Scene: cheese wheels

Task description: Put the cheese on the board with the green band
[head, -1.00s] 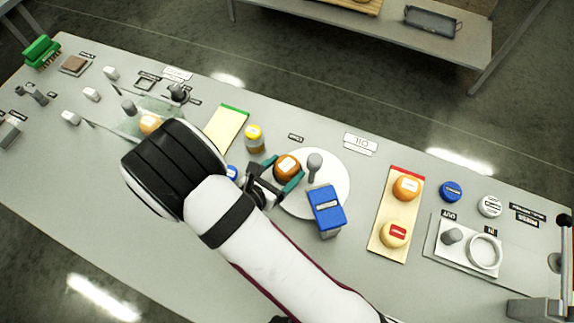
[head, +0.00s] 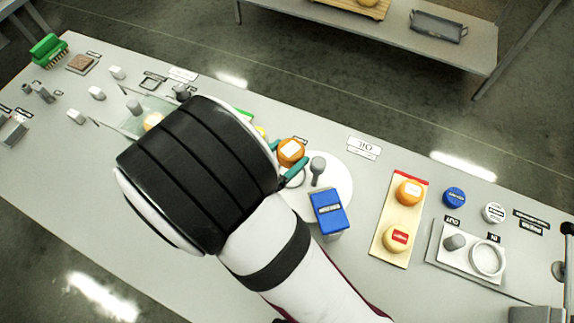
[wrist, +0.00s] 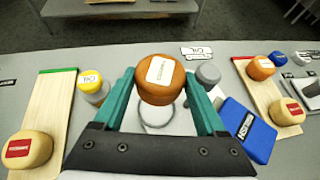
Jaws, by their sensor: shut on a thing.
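My gripper (wrist: 160,92) is shut on an orange-brown cheese wheel (wrist: 160,78) with a white label, between its teal fingers. The held cheese also shows in the head view (head: 291,152), raised above the white round plate (head: 340,180). The board with the green band (wrist: 50,110) is at the left of the wrist view, with a pale cheese with a red label (wrist: 30,150) at its near end. In the head view my arm hides most of that board; only a bit of its green band (head: 246,113) shows.
A yellow-lidded jar (wrist: 92,85) stands between the green-band board and my gripper. The red-band board (head: 391,235) holds an orange and a yellow cheese.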

